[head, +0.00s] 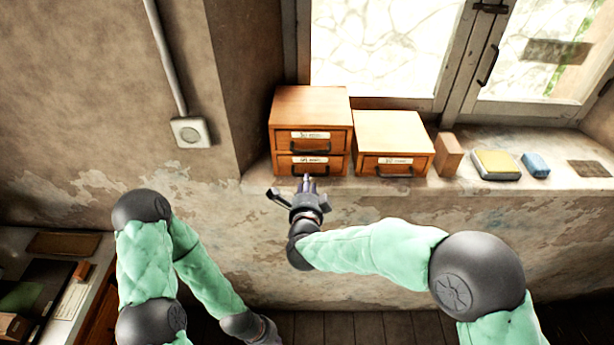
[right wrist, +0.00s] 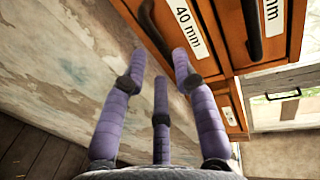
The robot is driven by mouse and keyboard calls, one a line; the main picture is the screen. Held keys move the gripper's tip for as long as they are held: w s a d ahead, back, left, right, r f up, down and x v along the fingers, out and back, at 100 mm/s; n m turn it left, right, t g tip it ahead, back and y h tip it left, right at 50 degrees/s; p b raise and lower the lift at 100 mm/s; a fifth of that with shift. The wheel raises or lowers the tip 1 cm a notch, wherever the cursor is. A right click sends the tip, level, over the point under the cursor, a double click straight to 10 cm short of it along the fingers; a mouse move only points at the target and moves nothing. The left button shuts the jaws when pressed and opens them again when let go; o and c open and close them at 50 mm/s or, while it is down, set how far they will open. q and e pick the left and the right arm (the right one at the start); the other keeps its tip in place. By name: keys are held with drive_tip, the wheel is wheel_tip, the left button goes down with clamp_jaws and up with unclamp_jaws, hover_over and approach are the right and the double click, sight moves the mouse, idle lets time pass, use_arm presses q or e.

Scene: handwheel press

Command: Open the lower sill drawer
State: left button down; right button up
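A wooden two-drawer box (head: 311,105) stands on the window sill. Its lower drawer (head: 284,167) has a pale label and a dark handle, and it looks shut. In the right wrist view, the lower drawer (right wrist: 206,45) has a "40 mm" label, with its dark handle (right wrist: 150,27) near the top edge. My right gripper (head: 305,184) is just below and in front of this drawer. Its purple fingers (right wrist: 160,70) are spread and hold nothing; the fingertips look close to the handle, but contact cannot be told.
A single-drawer wooden box (head: 394,138) stands right beside it. Further right on the sill are a wooden block (head: 448,154), a yellow-topped item (head: 496,164) and a blue block (head: 536,165). A cluttered bench (head: 95,285) stands at the lower left. The wall drops below the sill.

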drive_tip(key=shift+x, duration=2.7)
clamp_jaws()
